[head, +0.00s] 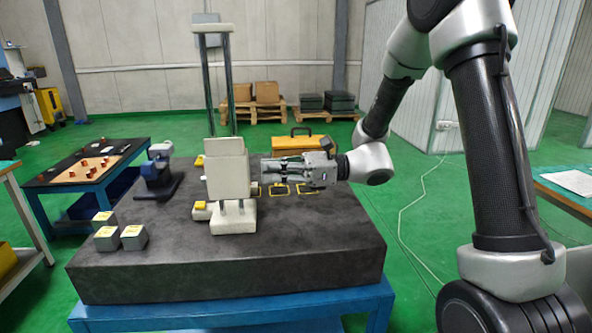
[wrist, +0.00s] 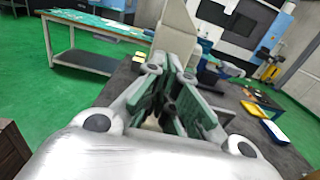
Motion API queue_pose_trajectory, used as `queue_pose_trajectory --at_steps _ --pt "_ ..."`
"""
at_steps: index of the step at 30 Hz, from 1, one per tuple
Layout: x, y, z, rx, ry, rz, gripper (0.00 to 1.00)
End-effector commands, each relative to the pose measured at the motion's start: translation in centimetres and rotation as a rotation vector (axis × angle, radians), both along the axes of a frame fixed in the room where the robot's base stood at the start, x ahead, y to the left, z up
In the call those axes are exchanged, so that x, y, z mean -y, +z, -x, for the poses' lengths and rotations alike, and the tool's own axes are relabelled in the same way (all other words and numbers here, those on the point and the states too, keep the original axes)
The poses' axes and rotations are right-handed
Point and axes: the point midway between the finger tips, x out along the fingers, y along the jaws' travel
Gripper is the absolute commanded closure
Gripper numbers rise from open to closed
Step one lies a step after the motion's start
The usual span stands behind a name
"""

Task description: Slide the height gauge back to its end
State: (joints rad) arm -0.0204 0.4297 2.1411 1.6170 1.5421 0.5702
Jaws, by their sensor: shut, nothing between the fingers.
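The height gauge (head: 228,172) is a cream block body on a cream base with two tall dark columns behind it. It stands upright on the dark granite plate (head: 310,240), near the plate's middle. My gripper (head: 264,173) is shut and empty, pointing left, with its fingertips close to the right side of the gauge body. I cannot tell whether they touch it. In the wrist view, the gauge (wrist: 177,30) rises just beyond my closed fingertips (wrist: 174,66), which hide its lower part.
Several grey blocks with yellow tops (head: 107,236) sit at the plate's left front. A blue-grey device (head: 159,170) stands left of the gauge. Yellow outlines (head: 305,190) mark the plate under my gripper. A yellow toolbox (head: 300,142) is behind. The plate's right front is clear.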

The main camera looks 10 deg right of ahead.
Motion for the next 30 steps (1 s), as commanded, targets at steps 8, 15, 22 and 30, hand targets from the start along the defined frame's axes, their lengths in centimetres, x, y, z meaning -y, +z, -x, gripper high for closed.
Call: queue_pose_trajectory --at_steps 8,15,22,30 --pt "-2.3 0.0 -0.1 0.000 0.001 0.001 1.00" --pt "-2.4 0.0 -0.1 0.000 0.000 0.001 1.00" --pt "-3.9 0.0 -0.1 0.000 0.002 0.001 1.00" --pt "-9.4 0.0 -0.3 0.001 0.002 0.001 1.00"
